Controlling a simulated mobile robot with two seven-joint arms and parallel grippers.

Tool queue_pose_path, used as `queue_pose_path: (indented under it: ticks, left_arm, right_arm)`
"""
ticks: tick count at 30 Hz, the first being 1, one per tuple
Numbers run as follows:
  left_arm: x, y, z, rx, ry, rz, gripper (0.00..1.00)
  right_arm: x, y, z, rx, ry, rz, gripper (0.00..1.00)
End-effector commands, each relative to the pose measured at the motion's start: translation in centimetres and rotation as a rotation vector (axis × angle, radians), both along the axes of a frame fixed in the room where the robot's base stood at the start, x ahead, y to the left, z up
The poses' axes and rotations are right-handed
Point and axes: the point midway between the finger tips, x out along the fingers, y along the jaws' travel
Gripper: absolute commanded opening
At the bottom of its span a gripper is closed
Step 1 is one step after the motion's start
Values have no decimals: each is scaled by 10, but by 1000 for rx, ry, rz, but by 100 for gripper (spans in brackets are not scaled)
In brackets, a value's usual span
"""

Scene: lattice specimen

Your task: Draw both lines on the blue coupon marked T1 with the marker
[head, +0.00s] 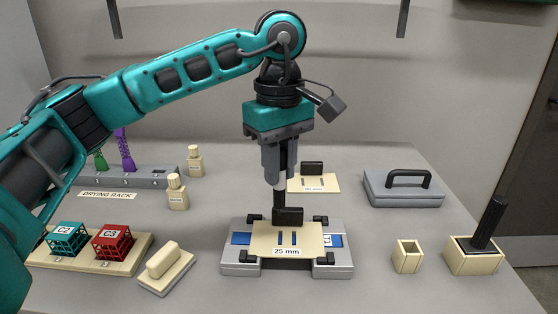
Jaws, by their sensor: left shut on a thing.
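The blue coupon marked T1 (337,241) lies in a grey fixture (240,268) at the front centre. Black clamps stand at the fixture's corners. My right gripper is not in view.
A second cream template (325,184) lies behind the fixture. A small open box (408,257) and a cream block with a black stick (474,260) stand at right, a grey handled case (402,190) behind. A cream eraser-like block (166,268) and tray with C2 and C3 cubes (92,262) are at left.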

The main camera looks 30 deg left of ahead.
Motion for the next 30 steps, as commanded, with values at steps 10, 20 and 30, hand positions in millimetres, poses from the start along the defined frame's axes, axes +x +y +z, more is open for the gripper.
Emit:
queue_pose_path:
  ticks: [10,20,30]
  left_arm:
    - [0,0,-22,2,1,0,0]
    - [0,0,-38,0,0,1,0]
    - [0,0,-38,0,0,1,0]
  right_arm:
    - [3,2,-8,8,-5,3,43]
    - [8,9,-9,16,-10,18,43]
    - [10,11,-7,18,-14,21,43]
